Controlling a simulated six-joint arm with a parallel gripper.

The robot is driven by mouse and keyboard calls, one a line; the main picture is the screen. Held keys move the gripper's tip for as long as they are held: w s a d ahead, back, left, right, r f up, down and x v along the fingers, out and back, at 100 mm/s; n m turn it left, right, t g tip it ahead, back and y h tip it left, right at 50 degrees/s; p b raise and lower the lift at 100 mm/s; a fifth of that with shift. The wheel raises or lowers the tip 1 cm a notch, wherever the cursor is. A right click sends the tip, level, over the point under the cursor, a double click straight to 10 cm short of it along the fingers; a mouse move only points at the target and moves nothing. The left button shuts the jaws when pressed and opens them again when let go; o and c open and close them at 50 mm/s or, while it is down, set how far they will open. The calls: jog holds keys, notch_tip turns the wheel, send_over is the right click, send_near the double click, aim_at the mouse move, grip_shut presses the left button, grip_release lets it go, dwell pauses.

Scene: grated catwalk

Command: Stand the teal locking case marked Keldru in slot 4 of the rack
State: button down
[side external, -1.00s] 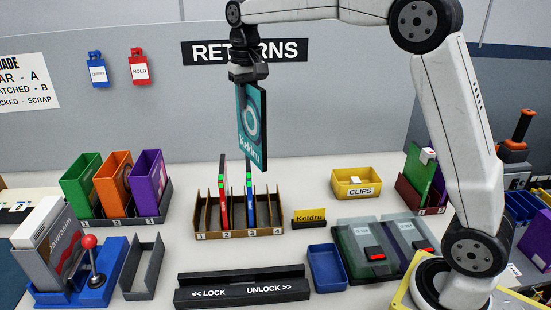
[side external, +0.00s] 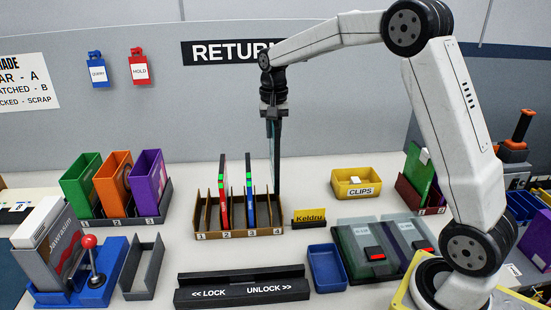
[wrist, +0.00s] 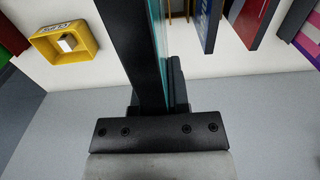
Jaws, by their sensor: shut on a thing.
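The teal case (side external: 275,152) hangs upright from my gripper (side external: 273,112), seen nearly edge-on in the side view. My gripper is shut on its top edge. In the wrist view the case (wrist: 158,30) is a thin teal strip beside a dark finger. The cardboard rack (side external: 240,234) has numbered slots along its front. The case's lower end is behind or above the right end of the rack, near slot 4 (side external: 277,231); I cannot tell whether it touches. A red case (side external: 223,195) and a blue case (side external: 249,195) stand in the rack, left of the teal case.
A yellow Keldru card (side external: 309,215) stands just right of the rack. A yellow clips bin (side external: 353,184) is behind it to the right. A black lock/unlock bar (side external: 243,290) lies in front, and a blue tray (side external: 326,268) stands front right. Colored bins (side external: 115,185) stand left.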

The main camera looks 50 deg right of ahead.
jog(key=shift+f, duration=0.4)
